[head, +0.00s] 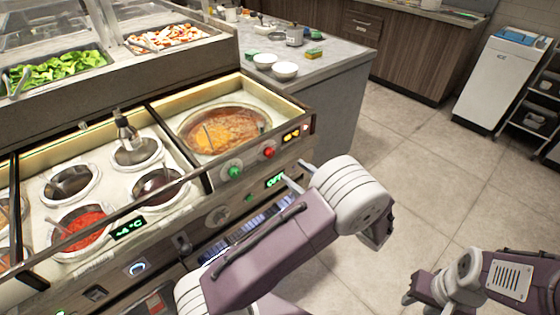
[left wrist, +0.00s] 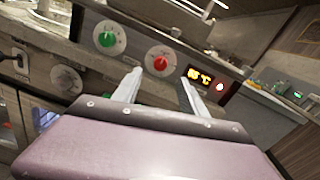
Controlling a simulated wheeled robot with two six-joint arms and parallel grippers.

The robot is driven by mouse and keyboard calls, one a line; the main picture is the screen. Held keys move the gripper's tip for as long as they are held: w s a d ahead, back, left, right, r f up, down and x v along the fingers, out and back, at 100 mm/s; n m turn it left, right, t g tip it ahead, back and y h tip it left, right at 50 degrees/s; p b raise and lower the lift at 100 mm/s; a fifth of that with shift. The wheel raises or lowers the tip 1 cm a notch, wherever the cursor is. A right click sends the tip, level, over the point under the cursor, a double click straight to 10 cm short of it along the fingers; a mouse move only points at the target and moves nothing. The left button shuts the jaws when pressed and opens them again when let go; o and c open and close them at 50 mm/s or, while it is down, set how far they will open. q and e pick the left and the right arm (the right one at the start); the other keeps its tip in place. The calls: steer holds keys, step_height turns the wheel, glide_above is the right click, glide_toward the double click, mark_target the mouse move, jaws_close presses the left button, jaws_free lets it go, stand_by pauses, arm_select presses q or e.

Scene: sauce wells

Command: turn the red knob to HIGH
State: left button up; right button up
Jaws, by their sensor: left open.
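The red knob (head: 268,153) is on the front panel below the soup well, at its right end. In the left wrist view the red knob (left wrist: 160,62) sits on a pale round dial; its setting is too small to read. My left gripper (head: 295,172) is open and empty, in front of the panel and right of the knob in the head view. In the left wrist view its fingertips (left wrist: 161,72) lie to either side of the knob's line, apart from it. My right gripper (head: 422,288) is low at the right, far from the panel; its jaws are unclear.
A green knob (head: 233,172) is left of the red one. The soup well (head: 183,127) is above the panel. White bowls (head: 285,71) stand on the counter behind. Open floor lies right.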

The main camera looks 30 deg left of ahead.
mark_target(272, 154)
arm_select(q)
steer(key=b+x, duration=0.1)
steer(key=x, duration=0.8)
steer(key=shift+w+a+f, duration=0.15)
steer(key=shift+w+a, duration=0.05)
steer(key=shift+w, duration=0.05)
jaws_close()
